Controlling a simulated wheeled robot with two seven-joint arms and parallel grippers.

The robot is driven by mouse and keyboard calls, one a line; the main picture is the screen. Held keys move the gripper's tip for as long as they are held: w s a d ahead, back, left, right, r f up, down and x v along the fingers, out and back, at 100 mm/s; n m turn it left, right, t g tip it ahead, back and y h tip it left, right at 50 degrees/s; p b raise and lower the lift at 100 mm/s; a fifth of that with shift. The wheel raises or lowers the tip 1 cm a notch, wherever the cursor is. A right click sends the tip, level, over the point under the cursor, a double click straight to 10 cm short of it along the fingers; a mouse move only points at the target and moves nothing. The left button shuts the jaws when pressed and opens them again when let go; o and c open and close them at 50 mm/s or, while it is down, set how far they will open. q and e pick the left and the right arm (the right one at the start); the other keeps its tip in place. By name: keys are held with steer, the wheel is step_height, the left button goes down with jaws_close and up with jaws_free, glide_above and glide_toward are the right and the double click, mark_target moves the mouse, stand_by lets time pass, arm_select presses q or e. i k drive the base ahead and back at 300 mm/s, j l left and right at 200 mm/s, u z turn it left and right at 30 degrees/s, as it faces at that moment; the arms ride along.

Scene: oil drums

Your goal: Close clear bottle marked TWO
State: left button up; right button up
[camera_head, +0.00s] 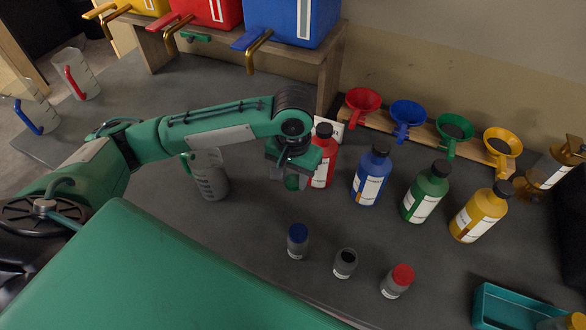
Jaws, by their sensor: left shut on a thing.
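Three small clear bottles stand on the dark table in the head view: one with a blue cap (297,241), one in the middle (345,263), and one with a red cap (397,281). The middle bottle's top shows a pale ring with a dark centre and looks uncapped. Their label texts are too small to read, so I cannot tell which is marked TWO. My left gripper (291,172) points down, behind and above the blue-capped bottle, and is shut on a small green cap (291,183). My right gripper is out of view.
Red (322,160), blue (371,176), green (426,192) and yellow (481,213) bottles stand behind. Funnels sit in a wooden rack (430,133) at the back. A clear jug (207,177) is left of my gripper. A teal tray (510,307) lies front right.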

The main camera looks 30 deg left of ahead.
mark_target(345, 262)
steer(key=k+j+z, duration=0.6)
steer(key=j+z, duration=0.15)
steer(key=k+j+z, duration=0.2)
steer(key=k+z, duration=0.15)
